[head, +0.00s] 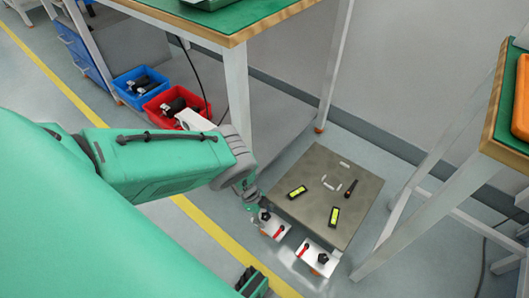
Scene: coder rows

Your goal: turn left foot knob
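A low grey plate (307,210) lies on the floor between the two workbenches. Two small white brackets stick out at its near edge, each with a red lever and a black knob. The left foot knob (265,216) sits on the left bracket (277,229). The right knob (323,258) sits on the right bracket (312,251). My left gripper (257,208) reaches down at the left bracket, right by the left knob and partly covering it. Contact, and how far the fingers are apart, are too small to tell.
The plate carries two yellow-and-black levels (297,192) and a dark handled tool (351,187). A workbench leg (237,90) stands behind my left wrist. Another workbench (490,140) is at the right. Blue (141,86) and red bins (174,104) stand at upper left.

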